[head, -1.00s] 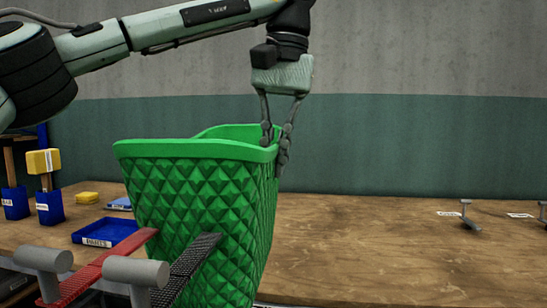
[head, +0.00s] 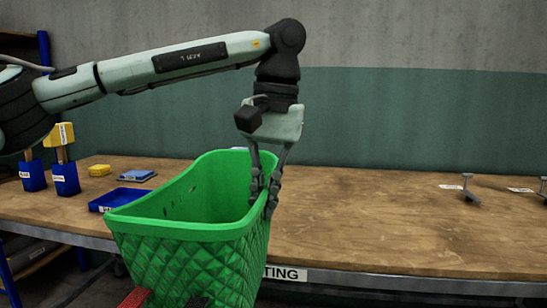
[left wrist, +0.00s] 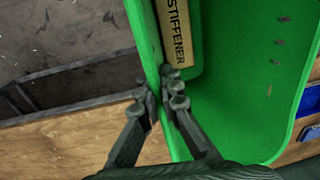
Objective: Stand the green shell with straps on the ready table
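The green shell (head: 180,260) is a deep open-topped tub with a quilted outer face and smooth inside. It hangs in front of the table, its opening showing. The ends of a red strap (head: 135,298) and a black strap (head: 198,302) show at its lower front; the rest is cut off. My left gripper (head: 264,193) is shut on the shell's right rim, one finger on each side of the wall. The left wrist view shows its fingertips (left wrist: 168,92) on the rim, beside a STIFFENER label (left wrist: 179,32) inside. My right gripper is not in view.
The long wooden table (head: 390,225) has wide bare room on the right. A sign ending in "TING" (head: 288,273) is on its front edge. Blue bins (head: 65,179), a yellow block (head: 99,170) and a blue tray (head: 119,199) are at left. Small grey stands (head: 468,188) are at right.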

